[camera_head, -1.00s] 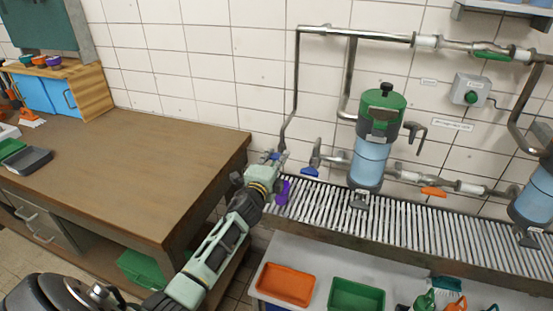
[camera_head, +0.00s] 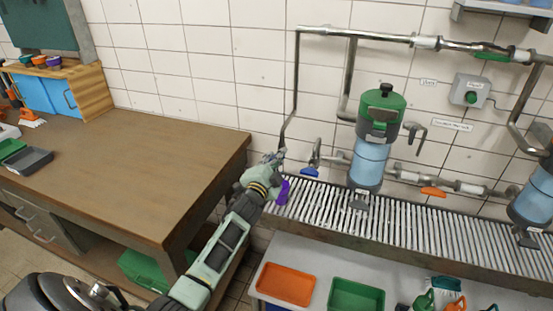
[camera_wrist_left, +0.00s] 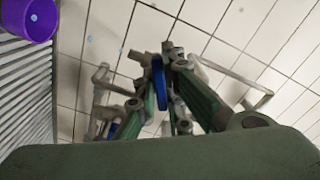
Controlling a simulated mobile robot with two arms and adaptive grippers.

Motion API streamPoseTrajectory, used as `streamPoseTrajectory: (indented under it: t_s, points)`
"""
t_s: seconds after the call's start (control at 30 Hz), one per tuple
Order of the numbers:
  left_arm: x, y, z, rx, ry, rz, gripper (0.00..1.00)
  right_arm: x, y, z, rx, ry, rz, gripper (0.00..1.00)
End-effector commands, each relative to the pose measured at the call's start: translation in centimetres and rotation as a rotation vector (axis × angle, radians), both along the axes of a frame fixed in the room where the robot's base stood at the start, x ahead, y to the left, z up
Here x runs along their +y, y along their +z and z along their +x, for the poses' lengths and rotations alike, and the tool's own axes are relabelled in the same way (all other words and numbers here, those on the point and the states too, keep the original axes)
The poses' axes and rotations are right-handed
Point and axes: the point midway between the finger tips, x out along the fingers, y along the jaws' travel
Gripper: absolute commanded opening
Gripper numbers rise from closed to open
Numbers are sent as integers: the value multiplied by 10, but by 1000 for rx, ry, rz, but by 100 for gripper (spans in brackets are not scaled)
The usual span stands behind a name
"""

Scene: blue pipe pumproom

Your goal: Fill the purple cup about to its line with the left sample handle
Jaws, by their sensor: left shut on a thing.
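The purple cup (camera_head: 283,191) stands on the slatted drain rack, just right of my left gripper (camera_head: 274,158). In the left wrist view the cup (camera_wrist_left: 29,18) is at the top left, cut off by the frame. Its line and water level cannot be made out. My left gripper (camera_wrist_left: 163,78) is shut on a blue handle (camera_wrist_left: 158,78), taken as the left sample handle, at the lower end of the left pipe. In the head view the gripper hides that handle. Small pale blue spots show near the cup in the wrist view. My right gripper is not in view.
A second blue lever (camera_head: 309,172) and an orange lever (camera_head: 433,191) sit on the lower pipe. The wooden bench (camera_head: 130,170) is left; orange (camera_head: 286,284) and green (camera_head: 356,295) trays are below.

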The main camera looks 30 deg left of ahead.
Motion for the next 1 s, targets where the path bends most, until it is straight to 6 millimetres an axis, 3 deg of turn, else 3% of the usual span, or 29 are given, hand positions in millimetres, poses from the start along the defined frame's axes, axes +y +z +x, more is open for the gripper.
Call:
streamPoseTrajectory:
  t_s: [0.37, 0.4, 0.6, 1.0]
  points:
    - [0, -1, 0, 1, 0, -6, 0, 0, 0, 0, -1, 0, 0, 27]
    - [0, -1, 0, 1, 0, -6, 9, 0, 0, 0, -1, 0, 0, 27]
    - [0, -1, 0, 0, 0, -5, 27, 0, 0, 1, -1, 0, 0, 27]
    - [-1, -1, -5, 0, 0, -4, 27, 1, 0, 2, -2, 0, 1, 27]
